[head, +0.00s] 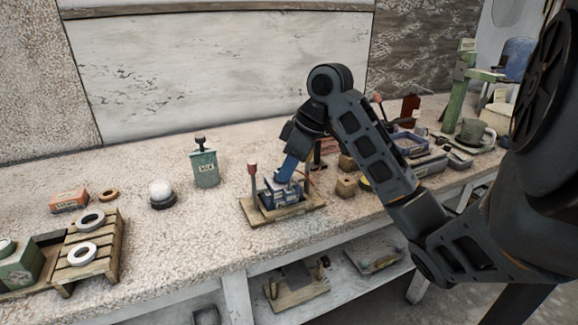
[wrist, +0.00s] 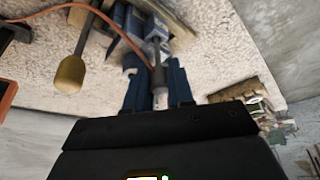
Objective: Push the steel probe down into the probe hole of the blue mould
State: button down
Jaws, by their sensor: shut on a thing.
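The blue mould (head: 283,193) sits on a wooden board (head: 262,217) on the bench; part of it shows at the top of the wrist view (wrist: 133,22). My gripper (head: 288,172) points down at a slant above the mould. In the wrist view my gripper (wrist: 156,76) has its two blue fingers shut on the steel probe (wrist: 158,52), a grey rod pointing at the mould. The probe hole and the probe's tip are not clear, so I cannot tell how deep the tip is. In the head view the probe is hidden by my gripper.
A red-topped post (head: 252,170) stands at the board's left. A tan knob on a rod (wrist: 70,74) and an orange cable (wrist: 40,15) lie close by in the wrist view. A green canister (head: 205,167) stands left, with free bench between. Several items crowd the right.

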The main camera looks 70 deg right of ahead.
jog(key=shift+f, duration=0.45)
jog(key=c, duration=0.9)
grip_release()
jog(key=shift+r, duration=0.15)
jog(key=shift+r+p, duration=1.95)
jog(key=shift+p, duration=0.05)
